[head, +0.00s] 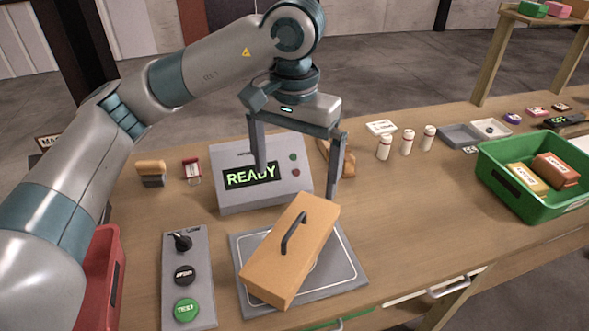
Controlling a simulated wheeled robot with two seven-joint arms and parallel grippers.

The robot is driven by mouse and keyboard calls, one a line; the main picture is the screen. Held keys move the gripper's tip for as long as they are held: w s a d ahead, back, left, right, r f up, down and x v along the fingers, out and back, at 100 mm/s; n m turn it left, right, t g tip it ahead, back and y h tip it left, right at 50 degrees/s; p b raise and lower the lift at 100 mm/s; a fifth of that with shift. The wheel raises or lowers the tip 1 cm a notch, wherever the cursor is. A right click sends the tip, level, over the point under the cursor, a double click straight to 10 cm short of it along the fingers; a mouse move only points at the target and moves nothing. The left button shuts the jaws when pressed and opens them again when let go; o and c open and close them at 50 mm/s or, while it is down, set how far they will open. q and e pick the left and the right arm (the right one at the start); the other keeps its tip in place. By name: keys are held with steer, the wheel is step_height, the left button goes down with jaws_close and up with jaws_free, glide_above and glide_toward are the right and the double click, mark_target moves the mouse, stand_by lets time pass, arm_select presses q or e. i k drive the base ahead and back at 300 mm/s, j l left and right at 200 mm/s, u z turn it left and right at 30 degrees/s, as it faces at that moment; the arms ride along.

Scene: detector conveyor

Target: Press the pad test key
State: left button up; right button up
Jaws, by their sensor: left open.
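The green TEST key (186,309) is a round button at the near end of a grey control panel (203,270) at the lower left. A black round button (184,275) and a black knob (181,242) sit above it on the same panel. A grey detector pad (352,277) lies to the right, with an orange-tan case (290,250) with a dark handle resting tilted across it. A grey display box (295,190) behind reads READY. My left gripper (298,183) is open and empty, pointing down in front of the display box, above and beyond the case, away from the TEST key.
A red bin (102,280) stands left of the panel. A brush-like block (151,172) and a small red-and-white item (192,170) lie behind it. White bottles (407,142) and a green crate (492,165) with packets are to the right. Table between pad and crate is clear.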

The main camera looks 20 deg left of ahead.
mark_target(187, 310)
steer(key=k, duration=1.5)
